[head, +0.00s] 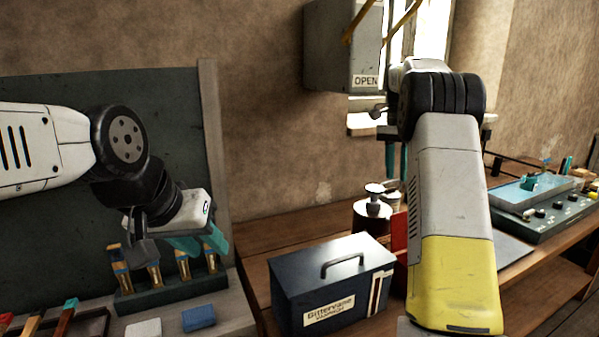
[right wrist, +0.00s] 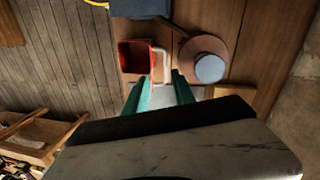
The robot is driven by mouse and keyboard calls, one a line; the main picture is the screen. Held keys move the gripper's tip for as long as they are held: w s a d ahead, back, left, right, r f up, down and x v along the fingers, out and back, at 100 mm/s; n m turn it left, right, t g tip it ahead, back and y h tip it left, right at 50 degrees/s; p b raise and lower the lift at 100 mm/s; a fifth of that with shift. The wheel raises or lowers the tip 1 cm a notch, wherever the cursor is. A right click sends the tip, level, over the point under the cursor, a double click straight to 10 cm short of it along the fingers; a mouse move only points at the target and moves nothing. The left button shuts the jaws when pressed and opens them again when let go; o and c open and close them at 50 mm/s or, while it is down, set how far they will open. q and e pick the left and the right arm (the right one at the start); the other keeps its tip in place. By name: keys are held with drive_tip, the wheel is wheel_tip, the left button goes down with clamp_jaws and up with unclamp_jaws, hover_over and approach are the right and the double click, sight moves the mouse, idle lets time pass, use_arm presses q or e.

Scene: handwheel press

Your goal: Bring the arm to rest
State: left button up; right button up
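My right arm reaches up and forward in the head view and hides much of its own gripper. In the right wrist view my right gripper (right wrist: 160,90) shows two teal fingers apart with nothing between them. It is above the wooden bench, near a red open bin (right wrist: 136,57) and a round brown pot with a grey-blue top (right wrist: 209,68). My left gripper (head: 206,243) hangs at the left in the head view, its teal fingers apart, in front of a rack of wooden-handled tools (head: 150,298). I see nothing held in it.
A dark toolbox (head: 325,287) stands on the bench between my arms. A grey box marked OPEN (head: 341,50) hangs on the wall near my right arm. A control panel (head: 555,212) is at the right. A blue block (head: 199,318) lies at the front left.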

drive_tip(key=s+a+r+n+t+y, duration=0.1)
drive_tip(key=s+a+r+n+t, duration=0.2)
drive_tip(key=s, duration=0.4)
drive_tip(key=s+a+r+n+t+y, duration=0.1)
drive_tip(key=s+a+r+n, duration=0.25)
drive_tip(key=s, duration=0.45)
drive_tip(key=s+a+f+n+t, duration=0.2)
drive_tip(key=s+a+f, duration=0.1)
drive_tip(key=s, duration=0.5)
drive_tip(key=s+a+f+n+t, duration=0.1)
drive_tip(key=s+a+f+n, duration=0.2)
drive_tip(key=s, duration=0.5)
drive_tip(key=a+f, duration=0.1)
drive_tip(key=a, duration=0.1)
drive_tip(key=shift+s+a+f+t+y, duration=0.2)
drive_tip(key=shift+a+t+y, duration=0.1)
drive_tip(key=shift+t, duration=0.1)
